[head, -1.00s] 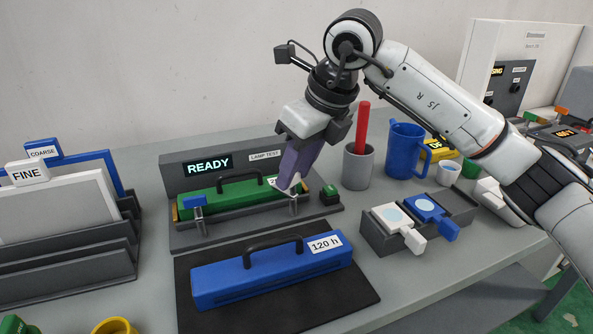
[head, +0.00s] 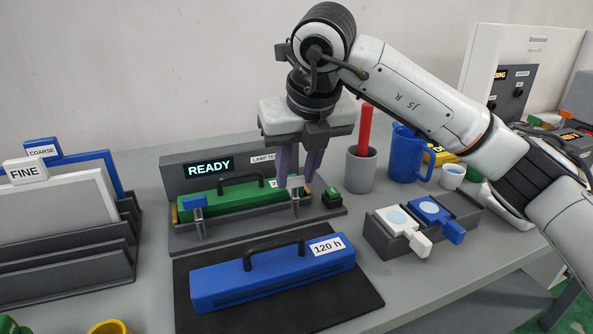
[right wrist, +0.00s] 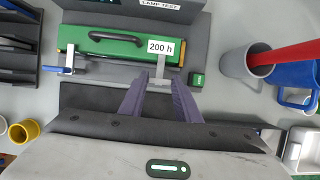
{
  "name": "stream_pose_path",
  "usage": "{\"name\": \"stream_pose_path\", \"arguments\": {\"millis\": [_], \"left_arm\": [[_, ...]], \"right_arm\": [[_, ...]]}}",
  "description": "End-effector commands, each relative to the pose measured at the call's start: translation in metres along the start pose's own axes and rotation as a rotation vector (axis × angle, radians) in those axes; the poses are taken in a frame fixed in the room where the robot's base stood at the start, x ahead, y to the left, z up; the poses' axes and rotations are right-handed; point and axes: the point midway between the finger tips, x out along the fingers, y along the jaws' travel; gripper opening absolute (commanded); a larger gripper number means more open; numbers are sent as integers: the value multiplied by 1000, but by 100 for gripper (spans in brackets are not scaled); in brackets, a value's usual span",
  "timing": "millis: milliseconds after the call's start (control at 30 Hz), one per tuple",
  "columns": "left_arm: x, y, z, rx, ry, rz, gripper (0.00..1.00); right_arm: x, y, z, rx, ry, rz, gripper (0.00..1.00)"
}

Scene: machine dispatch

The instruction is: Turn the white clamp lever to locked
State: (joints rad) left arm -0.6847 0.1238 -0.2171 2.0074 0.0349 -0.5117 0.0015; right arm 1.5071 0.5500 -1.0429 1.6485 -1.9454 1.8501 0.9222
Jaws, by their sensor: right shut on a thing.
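The white clamp lever (head: 296,183) is at the right front of the green case (head: 235,201) in the dark station. It also shows in the right wrist view (right wrist: 160,80), pointing from its post towards my gripper. My right gripper (head: 298,176) comes down from above, its purple fingers on either side of the lever and shut on it. The fingers partly hide the lever. A blue clamp lever (head: 193,202) on a second post stands at the left front of the green case. My left gripper is in neither view.
A blue case (head: 275,275) lies on a black mat in front. A small green button block (head: 331,196) sits right of the lever. A grey cup (head: 360,170) with a red rod, a blue mug (head: 405,160) and a block with white and blue tabs (head: 385,240) stand further right.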

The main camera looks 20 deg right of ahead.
Motion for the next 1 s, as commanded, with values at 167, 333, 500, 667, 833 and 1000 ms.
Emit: {"name": "stream_pose_path", "arguments": {"millis": [167,333,500,667,833,1000], "left_arm": [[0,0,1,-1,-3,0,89],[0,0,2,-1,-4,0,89],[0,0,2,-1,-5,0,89],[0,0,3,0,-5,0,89],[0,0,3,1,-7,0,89],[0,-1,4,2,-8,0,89]], "right_arm": [[0,0,0,4,1,-1,7],[0,0,0,4,1,-1,33],[0,0,0,3,1,0,48],[0,0,0,2,1,0,48],[-9,0,0,1,-1,0,48],[-39,0,1,1,-4,1,48]]}}
